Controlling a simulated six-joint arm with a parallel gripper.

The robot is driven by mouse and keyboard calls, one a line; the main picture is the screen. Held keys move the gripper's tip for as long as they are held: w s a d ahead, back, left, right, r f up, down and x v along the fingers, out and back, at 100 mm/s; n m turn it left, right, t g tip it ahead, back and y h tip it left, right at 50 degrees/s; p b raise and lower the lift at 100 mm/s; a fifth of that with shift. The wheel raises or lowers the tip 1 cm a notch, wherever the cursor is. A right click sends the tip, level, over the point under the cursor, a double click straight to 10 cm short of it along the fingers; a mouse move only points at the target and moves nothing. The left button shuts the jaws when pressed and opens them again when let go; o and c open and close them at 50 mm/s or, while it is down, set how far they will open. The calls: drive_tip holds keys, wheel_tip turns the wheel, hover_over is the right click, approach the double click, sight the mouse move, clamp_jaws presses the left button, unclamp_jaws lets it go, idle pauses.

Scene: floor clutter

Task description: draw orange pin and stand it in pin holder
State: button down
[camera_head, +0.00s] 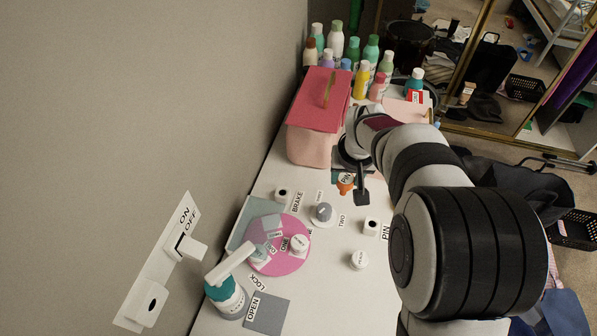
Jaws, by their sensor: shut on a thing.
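The orange pin (344,188) shows as a small orange piece beside the dark finger of my gripper (355,182), near a PIN label. My gripper is shut on it, as far as the view shows; my wrist hides part of the grasp. The pin holder appears to be the small white block (371,226) with a dark hole on top, beside another PIN label (385,232). It stands below and slightly right of my gripper in the picture. Its hole looks empty.
A pink-lidded box (318,115) stands behind my gripper, with several bottles (362,75) beyond. A grey knob (323,212), a white knob (359,260), a pink disc (280,245) and a teal-collared pump bottle (225,291) stand on the white top. A switch panel (160,265) is at left.

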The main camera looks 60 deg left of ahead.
drive_tip(key=w+d+r+m, duration=0.1)
drive_tip(key=w+d, duration=0.3)
drive_tip(key=d, duration=0.4)
drive_tip(key=shift+r+m+t, duration=0.25)
drive_tip(key=shift+m+t, duration=0.05)
drive_tip(key=shift+m, duration=0.3)
drive_tip(key=shift+f, duration=2.9)
drive_tip(key=shift+f, duration=2)
drive_tip(key=shift+c, duration=1.4)
unclamp_jaws()
